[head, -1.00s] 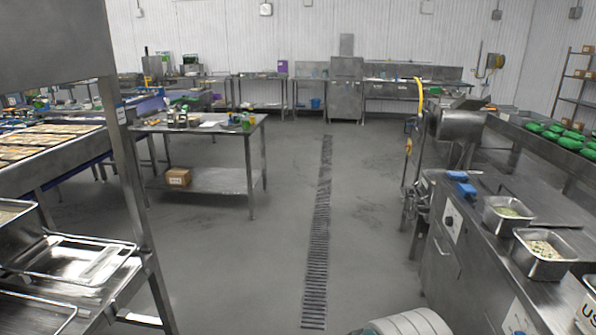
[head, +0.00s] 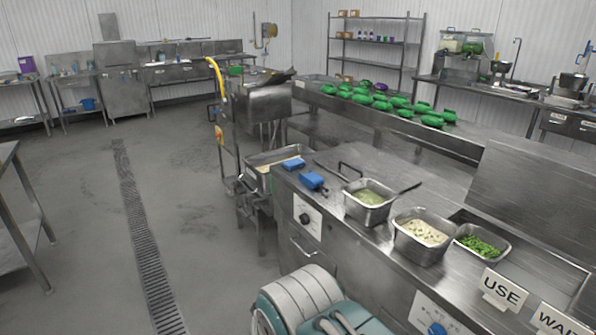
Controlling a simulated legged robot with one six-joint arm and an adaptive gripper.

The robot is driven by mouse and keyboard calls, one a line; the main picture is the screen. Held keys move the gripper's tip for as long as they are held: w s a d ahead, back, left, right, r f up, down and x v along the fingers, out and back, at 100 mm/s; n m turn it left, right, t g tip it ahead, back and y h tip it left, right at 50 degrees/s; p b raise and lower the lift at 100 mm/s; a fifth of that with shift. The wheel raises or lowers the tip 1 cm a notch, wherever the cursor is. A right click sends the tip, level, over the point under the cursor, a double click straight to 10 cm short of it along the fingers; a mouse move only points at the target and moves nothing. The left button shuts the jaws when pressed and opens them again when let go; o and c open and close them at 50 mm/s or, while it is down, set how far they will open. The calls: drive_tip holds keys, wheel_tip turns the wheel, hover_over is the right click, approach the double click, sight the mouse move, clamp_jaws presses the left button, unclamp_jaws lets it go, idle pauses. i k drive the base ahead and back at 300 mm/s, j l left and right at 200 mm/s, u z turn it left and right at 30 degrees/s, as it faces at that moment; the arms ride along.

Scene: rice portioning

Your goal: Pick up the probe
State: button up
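I cannot pick out the probe with certainty. Two small blue objects, a nearer one (head: 312,180) and a farther one (head: 293,164), lie on the left end of the steel counter (head: 290,182); they are too small to tell whether either is the probe. My gripper is out of view; only a white and teal part of my own body shows at the bottom.
Steel pans of green sauce (head: 367,212), rice (head: 420,249) and chopped greens (head: 483,243) stand on the counter. A USE sign (head: 503,291) is at its front. Green bundles (head: 431,121) line the shelf behind. The floor to the left (head: 80,215) is mostly clear.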

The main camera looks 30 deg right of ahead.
sight(313, 181)
drive_tip(key=i+j+z, duration=0.1)
drive_tip(key=i, duration=1.3)
drive_tip(key=i+z, duration=0.4)
drive_tip(key=i+j+z, duration=0.1)
drive_tip(key=z, duration=0.25)
drive_tip(key=i+j+z, duration=0.2)
drive_tip(key=i+z, duration=0.4)
drive_tip(key=z, duration=0.25)
drive_tip(key=i+j+z, duration=0.1)
drive_tip(key=z, duration=0.35)
drive_tip(key=i+j+z, duration=0.2)
drive_tip(key=z, duration=0.2)
drive_tip(key=i+j+z, duration=0.2)
drive_tip(key=z, duration=0.25)
